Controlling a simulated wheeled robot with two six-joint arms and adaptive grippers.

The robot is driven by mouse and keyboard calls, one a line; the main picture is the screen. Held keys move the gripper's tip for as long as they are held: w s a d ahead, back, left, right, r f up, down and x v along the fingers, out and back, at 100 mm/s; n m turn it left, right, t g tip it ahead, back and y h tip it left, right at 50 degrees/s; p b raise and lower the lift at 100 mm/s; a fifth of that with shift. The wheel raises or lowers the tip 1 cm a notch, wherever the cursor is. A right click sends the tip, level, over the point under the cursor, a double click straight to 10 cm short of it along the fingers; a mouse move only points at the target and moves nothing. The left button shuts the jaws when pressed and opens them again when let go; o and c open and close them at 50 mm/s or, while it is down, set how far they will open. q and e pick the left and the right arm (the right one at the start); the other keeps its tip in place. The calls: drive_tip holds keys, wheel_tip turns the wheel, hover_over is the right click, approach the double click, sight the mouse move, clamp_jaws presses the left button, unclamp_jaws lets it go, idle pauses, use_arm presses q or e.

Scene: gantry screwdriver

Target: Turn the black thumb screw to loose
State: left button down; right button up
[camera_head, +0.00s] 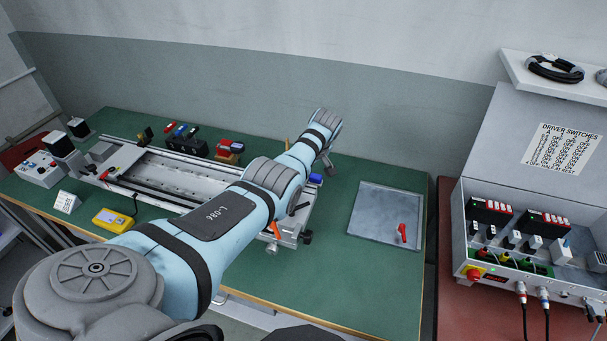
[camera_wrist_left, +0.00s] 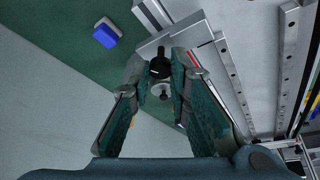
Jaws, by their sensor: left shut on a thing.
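The black thumb screw (camera_wrist_left: 160,66) sits at the end of the grey metal gantry (camera_wrist_left: 168,43) in the left wrist view. My left gripper (camera_wrist_left: 157,80) has one finger on each side of it, with the tips shut on the screw. A pale round part shows just below the screw between the fingers. In the head view my left arm reaches across the gantry (camera_head: 165,181) and hides the screw and most of the gripper. My right gripper is not in view.
A yellow meter (camera_head: 112,220) and a small sign (camera_head: 66,202) stand before the gantry. A blue block (camera_wrist_left: 106,36) lies near the screw. A grey mat (camera_head: 375,218) holds a red tool (camera_head: 402,233). A driver cabinet (camera_head: 535,215) stands at right. Green table around the mat is clear.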

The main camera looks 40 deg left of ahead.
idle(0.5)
use_arm(q)
drive_tip(key=c, duration=1.5)
unclamp_jaws()
drive_tip(key=v, duration=1.2)
drive_tip(key=shift+a, duration=0.1)
drive_tip(key=shift+f, duration=0.1)
